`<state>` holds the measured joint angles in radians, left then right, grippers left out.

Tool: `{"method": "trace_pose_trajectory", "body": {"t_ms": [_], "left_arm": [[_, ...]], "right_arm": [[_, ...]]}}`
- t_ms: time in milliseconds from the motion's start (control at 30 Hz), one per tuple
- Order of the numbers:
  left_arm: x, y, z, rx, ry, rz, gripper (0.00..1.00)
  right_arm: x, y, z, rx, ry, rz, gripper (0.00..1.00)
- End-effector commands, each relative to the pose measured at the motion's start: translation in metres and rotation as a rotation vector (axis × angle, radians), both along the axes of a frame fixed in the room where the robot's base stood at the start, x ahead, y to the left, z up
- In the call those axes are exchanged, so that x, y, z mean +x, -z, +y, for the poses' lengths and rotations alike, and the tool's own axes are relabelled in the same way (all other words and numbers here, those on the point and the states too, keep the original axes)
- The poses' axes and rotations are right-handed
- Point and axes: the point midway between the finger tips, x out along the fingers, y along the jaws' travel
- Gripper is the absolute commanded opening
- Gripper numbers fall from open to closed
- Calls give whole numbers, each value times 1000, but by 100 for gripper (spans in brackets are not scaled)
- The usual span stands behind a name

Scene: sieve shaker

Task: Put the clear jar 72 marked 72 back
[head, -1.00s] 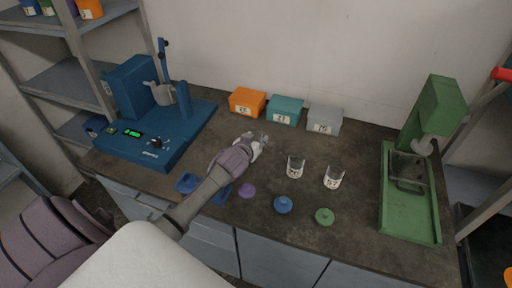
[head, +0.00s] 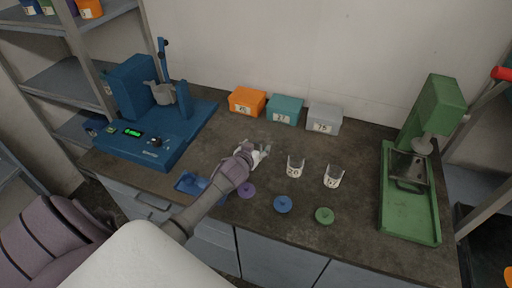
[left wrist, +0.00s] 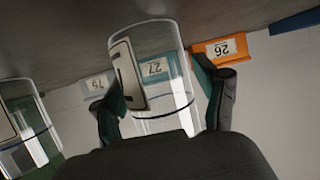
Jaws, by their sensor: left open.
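My left gripper (head: 262,152) is open over the bench; it also shows in the left wrist view (left wrist: 164,104). A clear jar (left wrist: 170,70) with a pale label stands between its two fingers there, with a visible gap to at least one finger. The label is turned edge-on, so its number cannot be read. In the head view the gripper mostly hides this jar. Two other clear jars stand to the right, one marked 26 (head: 295,167) and one marked 57 (head: 333,177). My right gripper is out of view.
Orange (head: 247,101), teal (head: 286,109) and grey (head: 324,118) labelled boxes line the back. Purple (head: 247,190), blue (head: 283,204) and green (head: 324,215) lids lie in front. A blue machine (head: 150,135) stands left, a green one (head: 410,210) right. A small blue tray (head: 187,183) lies near the front edge.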

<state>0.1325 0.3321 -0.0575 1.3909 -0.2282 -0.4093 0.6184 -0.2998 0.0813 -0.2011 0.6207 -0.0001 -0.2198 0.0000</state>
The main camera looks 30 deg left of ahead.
Motion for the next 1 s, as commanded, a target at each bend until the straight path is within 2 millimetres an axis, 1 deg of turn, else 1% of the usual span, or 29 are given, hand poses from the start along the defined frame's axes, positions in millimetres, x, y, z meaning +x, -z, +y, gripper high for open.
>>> {"method": "trace_pose_trajectory", "body": {"t_ms": [167, 267, 367, 600, 700, 800, 900, 1000], "left_arm": [[0, -4, 0, 1, 0, -1, 73], [-9, -5, -2, 1, 1, 0, 73], [-22, -11, -5, 0, 1, 0, 73], [-66, -29, -16, -1, 1, 0, 73], [-83, -37, -20, -1, 1, 0, 73], [-95, -42, -23, 0, 0, 1, 73], [-103, -46, -25, 0, 0, 0, 73], [-107, -48, -26, 0, 0, 0, 73]], "right_arm": [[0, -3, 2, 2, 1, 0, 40], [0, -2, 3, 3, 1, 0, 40], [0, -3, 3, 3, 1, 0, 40], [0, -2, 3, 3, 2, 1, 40], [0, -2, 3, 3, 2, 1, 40], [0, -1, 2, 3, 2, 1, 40], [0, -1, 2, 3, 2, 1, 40], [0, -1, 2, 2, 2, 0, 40]]}}
